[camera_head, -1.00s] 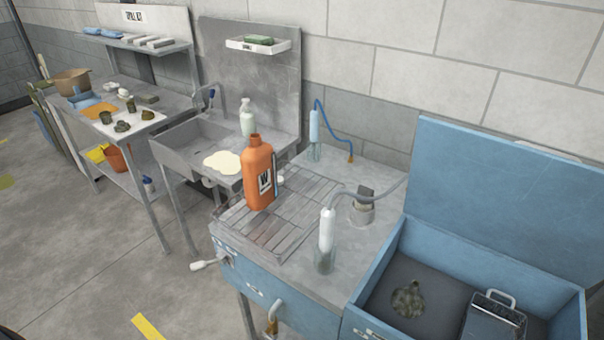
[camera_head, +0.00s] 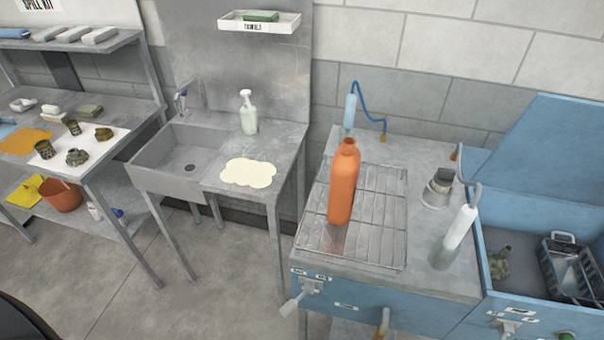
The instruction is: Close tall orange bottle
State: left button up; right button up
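A tall orange bottle (camera_head: 343,186) stands upright on a wire rack (camera_head: 385,215) set into the blue-sided workbench. Its neck at the top looks open, with no cap on it. I cannot make out a cap for it anywhere in view. Neither of my grippers shows in the head view.
A sink (camera_head: 180,155) and a counter with a cream spill-shaped patch (camera_head: 248,173) and a pump bottle (camera_head: 248,113) are left of the bench. A white-topped cylinder (camera_head: 455,237) and a metal cup (camera_head: 438,188) stand right of the rack. An open blue bin (camera_head: 545,290) is at far right. Grey floor lies in front.

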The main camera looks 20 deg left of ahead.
aim_at(345, 164)
jog(key=k+j, duration=0.1)
jog(key=j, duration=2.25)
jog(key=k+z, duration=0.05)
